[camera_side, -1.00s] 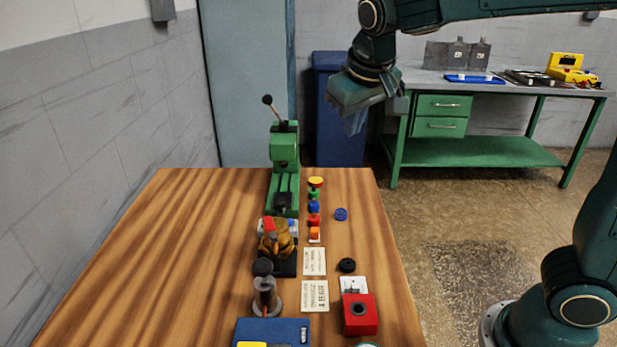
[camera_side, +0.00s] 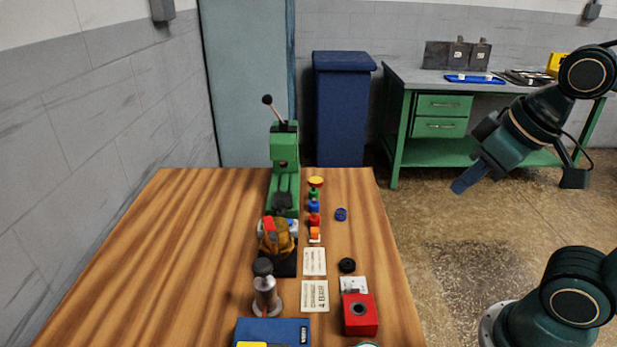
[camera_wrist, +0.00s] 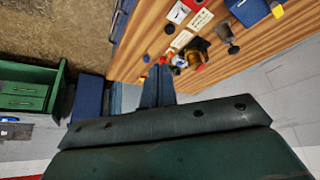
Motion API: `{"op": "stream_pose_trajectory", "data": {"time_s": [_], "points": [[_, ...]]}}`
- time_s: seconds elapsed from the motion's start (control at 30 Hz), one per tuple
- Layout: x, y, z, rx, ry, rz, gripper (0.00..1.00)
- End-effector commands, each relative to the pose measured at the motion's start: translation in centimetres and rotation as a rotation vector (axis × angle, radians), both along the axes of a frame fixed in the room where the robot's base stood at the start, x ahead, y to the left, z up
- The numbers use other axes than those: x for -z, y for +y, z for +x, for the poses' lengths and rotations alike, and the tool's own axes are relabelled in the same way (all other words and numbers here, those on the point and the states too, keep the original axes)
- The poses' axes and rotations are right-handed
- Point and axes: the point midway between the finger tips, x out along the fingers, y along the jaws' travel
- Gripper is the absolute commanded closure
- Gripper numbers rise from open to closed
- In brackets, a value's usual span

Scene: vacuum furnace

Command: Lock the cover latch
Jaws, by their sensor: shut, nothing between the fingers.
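A small brass-coloured device with a red part on top (camera_side: 277,238) stands on a black base near the middle of the table in the side view. It looks like the furnace, and it also shows small in the wrist view (camera_wrist: 197,50). Its cover latch is too small to make out, so I cannot tell its position. My gripper (camera_side: 465,182) is off the right side of the table, above the floor, well apart from the device. In the wrist view its fingers (camera_wrist: 157,85) are together and hold nothing.
A green press (camera_side: 285,170) with a raised lever stands behind the device. Coloured small parts, cards, a red box (camera_side: 360,314), a grey cylinder (camera_side: 266,295) and a blue box (camera_side: 272,331) crowd the table's right part. The table's left (camera_side: 160,260) is clear.

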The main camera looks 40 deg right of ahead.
Motion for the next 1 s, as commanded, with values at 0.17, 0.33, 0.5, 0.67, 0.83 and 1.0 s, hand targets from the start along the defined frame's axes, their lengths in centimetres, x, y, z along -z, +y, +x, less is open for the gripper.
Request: {"op": "stream_pose_trajectory", "data": {"time_s": [0.17,0.33,0.5,0.67,0.83,1.0], "points": [[0.5,0.2,-0.9,-0.01,-0.006,0.005,1.0],[0.5,0.2,-0.8,-0.01,-0.004,0.006,0.78],[0.0,0.3,-0.1,-0.002,0.008,0.013,0.58],[-1.2,0.6,1.7,0.02,0.037,0.03,0.58],[-2.8,1.2,4.8,0.058,0.08,0.056,0.58],[-4.0,1.9,8.3,0.103,0.131,0.08,0.58]]}}
